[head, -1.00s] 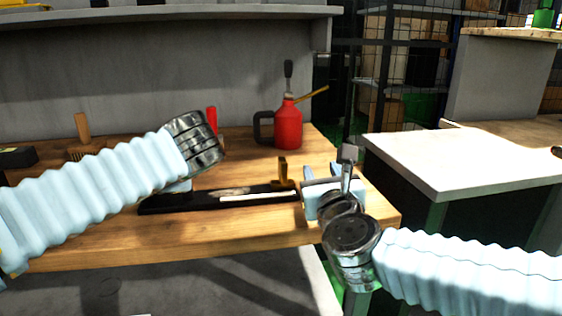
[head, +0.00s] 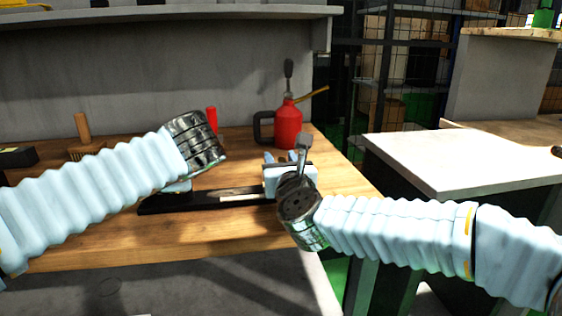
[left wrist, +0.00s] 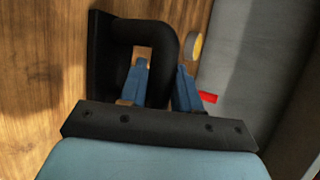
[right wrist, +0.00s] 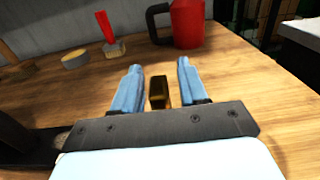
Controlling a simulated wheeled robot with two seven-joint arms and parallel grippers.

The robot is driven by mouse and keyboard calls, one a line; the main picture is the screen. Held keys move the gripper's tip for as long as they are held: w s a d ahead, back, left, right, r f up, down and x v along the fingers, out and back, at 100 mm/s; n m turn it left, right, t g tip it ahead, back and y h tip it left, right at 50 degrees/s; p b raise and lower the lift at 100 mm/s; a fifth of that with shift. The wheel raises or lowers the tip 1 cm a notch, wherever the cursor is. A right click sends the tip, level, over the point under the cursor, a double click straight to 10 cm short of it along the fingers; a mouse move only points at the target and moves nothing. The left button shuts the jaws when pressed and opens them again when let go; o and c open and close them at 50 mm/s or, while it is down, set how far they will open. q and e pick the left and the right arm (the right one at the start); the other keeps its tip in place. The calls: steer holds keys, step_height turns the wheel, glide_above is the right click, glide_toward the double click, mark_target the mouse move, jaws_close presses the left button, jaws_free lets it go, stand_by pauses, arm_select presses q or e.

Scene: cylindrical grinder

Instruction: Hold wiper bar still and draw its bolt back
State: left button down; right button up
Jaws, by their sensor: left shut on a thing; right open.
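The wiper bar (head: 165,203) is a long dark bar lying on the wooden bench. Its black looped handle (left wrist: 168,38) shows in the left wrist view, and my left gripper (left wrist: 161,68) is shut on it, one blue finger on each side. In the head view my left wrist hides that grip. The bolt's brass knob (right wrist: 158,92) stands upright in the right wrist view. My right gripper (right wrist: 158,66) is open, with the knob between its spread fingers and visible gaps on both sides. In the head view my right gripper (head: 275,158) covers the bar's right end and the knob.
A red oil can (head: 287,128) stands on the bench behind my right gripper. A red-handled tool (right wrist: 105,28) and a round tin (right wrist: 75,60) stand farther back. A wooden-handled brush (head: 82,128) is at left. The bench's front right is clear.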

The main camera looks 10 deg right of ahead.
jaws_close()
stand_by(0.3)
steer(key=shift+a, duration=2.9)
steer(key=shift+c, duration=0.3)
jaws_free()
steer(key=shift+o, duration=0.3)
steer(key=shift+d, duration=0.1)
